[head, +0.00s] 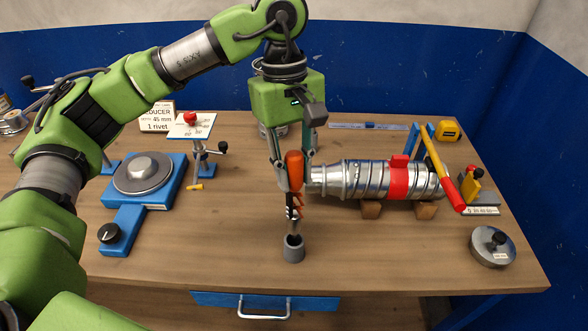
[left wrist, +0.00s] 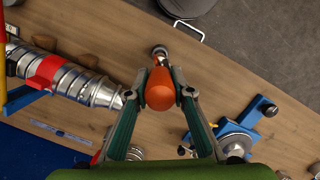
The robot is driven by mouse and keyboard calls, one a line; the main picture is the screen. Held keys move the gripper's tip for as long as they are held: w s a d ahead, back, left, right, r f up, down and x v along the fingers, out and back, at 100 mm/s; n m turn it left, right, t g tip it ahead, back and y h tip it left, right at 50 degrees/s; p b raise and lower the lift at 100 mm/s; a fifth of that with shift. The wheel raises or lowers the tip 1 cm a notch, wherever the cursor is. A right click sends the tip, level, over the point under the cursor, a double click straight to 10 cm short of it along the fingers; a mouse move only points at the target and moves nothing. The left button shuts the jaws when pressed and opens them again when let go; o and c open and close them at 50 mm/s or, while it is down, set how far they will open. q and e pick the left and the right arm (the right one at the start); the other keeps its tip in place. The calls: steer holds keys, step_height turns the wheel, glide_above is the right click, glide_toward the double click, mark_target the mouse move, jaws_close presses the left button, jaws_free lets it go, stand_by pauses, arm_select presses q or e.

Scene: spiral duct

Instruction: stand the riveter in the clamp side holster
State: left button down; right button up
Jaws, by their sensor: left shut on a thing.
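My left gripper (head: 291,182) is shut on the orange handle of an upright tool, which I take to be the riveter (head: 294,166). The orange handle end also shows between the fingers in the left wrist view (left wrist: 159,90). Below the handle are black and orange parts and a thin shaft pointing down. The shaft's lower end meets a small grey round holder (head: 294,249) on the table; I cannot tell how deep it sits. The holder also shows in the left wrist view (left wrist: 160,51). No holster is clearly marked as the clamp side one. My right gripper is out of view.
A silver spiral duct (head: 350,180) with a red band lies on wooden blocks just right of the gripper. A blue fixture (head: 150,182) stands left.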

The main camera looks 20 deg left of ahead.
mark_target(294, 196)
arm_select(q)
steer(key=shift+b, duration=0.45)
stand_by(0.5)
stand_by(0.3)
steer(key=shift+f+b, duration=3.25)
steer(key=shift+f, duration=0.25)
steer(key=c, duration=1.7)
jaws_free()
steer(key=shift+r, duration=0.1)
step_height(294, 196, up, 12)
steer(key=w+a, duration=0.1)
steer(key=shift+w+a, duration=0.15)
steer(key=shift+w, duration=0.1)
